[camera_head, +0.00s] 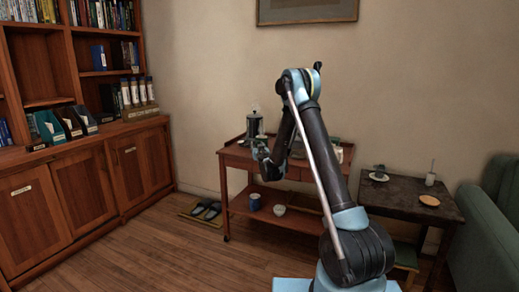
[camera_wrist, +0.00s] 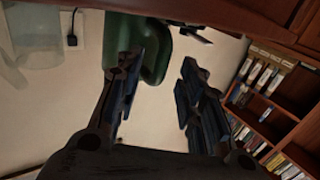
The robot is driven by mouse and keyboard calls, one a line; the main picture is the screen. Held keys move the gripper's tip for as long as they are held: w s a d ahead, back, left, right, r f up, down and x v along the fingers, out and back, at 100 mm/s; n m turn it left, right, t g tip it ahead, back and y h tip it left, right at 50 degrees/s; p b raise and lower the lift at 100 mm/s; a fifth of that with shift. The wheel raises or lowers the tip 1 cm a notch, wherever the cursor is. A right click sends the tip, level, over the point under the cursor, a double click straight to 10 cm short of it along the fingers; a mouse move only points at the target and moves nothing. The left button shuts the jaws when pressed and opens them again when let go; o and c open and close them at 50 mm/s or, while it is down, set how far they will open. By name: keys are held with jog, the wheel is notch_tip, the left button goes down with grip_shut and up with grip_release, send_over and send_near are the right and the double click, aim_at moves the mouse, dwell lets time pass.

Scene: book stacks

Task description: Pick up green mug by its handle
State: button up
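The green mug (camera_wrist: 138,42) shows in the wrist view, where the picture is turned over. It is at the top centre, just below the reddish-brown wood edge, and partly behind my left finger. In the head view my gripper (camera_head: 262,152) is at the near edge of the wooden trolley's top; I cannot clearly make out the mug there.
The trolley (camera_head: 236,157) carries a French press (camera_head: 254,124) on top; a blue pot (camera_head: 255,201) and pale bowl (camera_head: 280,209) sit below. A clear glass vessel (camera_wrist: 32,38) is left in the wrist view. A dark side table (camera_head: 400,196) and green armchair (camera_head: 490,215) stand right.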

jog(key=shift+w+d, duration=0.15)
jog(key=shift+d, duration=0.1)
jog(key=shift+a, duration=0.2)
grip_shut()
jog(key=shift+r, duration=0.25)
